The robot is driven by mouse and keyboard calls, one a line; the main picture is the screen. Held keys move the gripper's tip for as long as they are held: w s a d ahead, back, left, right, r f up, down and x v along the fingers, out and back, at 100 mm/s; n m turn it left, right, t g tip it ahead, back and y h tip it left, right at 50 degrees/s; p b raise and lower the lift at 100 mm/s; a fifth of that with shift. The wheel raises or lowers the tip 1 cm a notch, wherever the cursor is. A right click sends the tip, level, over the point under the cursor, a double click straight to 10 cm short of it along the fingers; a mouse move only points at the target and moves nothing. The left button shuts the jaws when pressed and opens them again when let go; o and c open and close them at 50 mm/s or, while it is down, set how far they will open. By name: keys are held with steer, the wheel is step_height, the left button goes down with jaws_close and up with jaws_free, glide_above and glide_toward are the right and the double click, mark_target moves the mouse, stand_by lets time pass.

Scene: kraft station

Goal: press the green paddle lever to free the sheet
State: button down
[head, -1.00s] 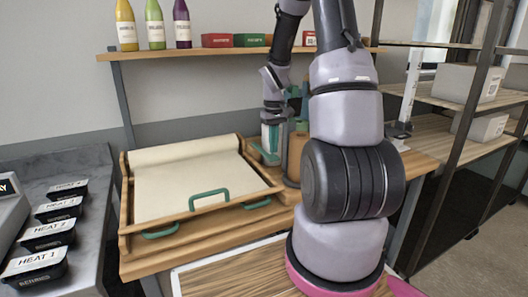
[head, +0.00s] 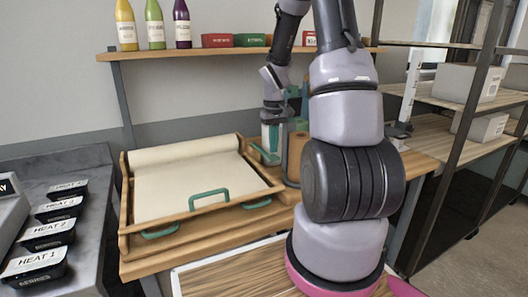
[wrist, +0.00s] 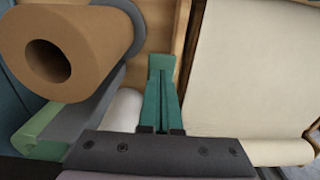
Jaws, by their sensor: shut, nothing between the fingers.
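The green paddle lever (wrist: 162,62) shows in the wrist view as a teal plate just past my fingertips. In the head view the lever (head: 260,154) is low beside the right edge of the wooden tray. My gripper (wrist: 162,84) has teal fingers that lie together with nothing between them. In the head view my gripper (head: 271,148) points down close to the lever. I cannot tell whether the fingertips touch it. The pale sheet (head: 195,180) lies in the tray (head: 126,215), its rolled end at the back; the sheet (wrist: 255,70) is right in the wrist view.
A brown roll (wrist: 95,50) on a dark holder stands left of my fingers in the wrist view. A light green part (wrist: 40,132) is below it. A shelf (head: 210,53) with bottles and boxes runs above the tray. Black containers (head: 47,235) stand on the left counter.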

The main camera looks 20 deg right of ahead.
mark_target(273, 157)
steer(key=shift+f, duration=0.1)
steer(key=shift+f, duration=3.35)
steer(key=shift+r, duration=5.55)
steer(key=s+a+r+m+t, duration=0.1)
steer(key=s+a+r+t, duration=0.1)
steer(key=s+a+r, duration=0.2)
steer(key=s+a+r+m+t+y, duration=0.1)
steer(key=s+a+r+m+t, duration=0.1)
steer(key=s+a+r, duration=0.3)
steer(key=s+a+r+m+t+y, duration=0.1)
steer(key=s+a+r+t, duration=0.2)
steer(key=s+r, duration=0.7)
step_height(273, 157, up, 4)
steer(key=shift+s+a+r+m, duration=0.15)
steer(key=shift+s+a+m, duration=0.2)
steer(key=shift+a, duration=0.35)
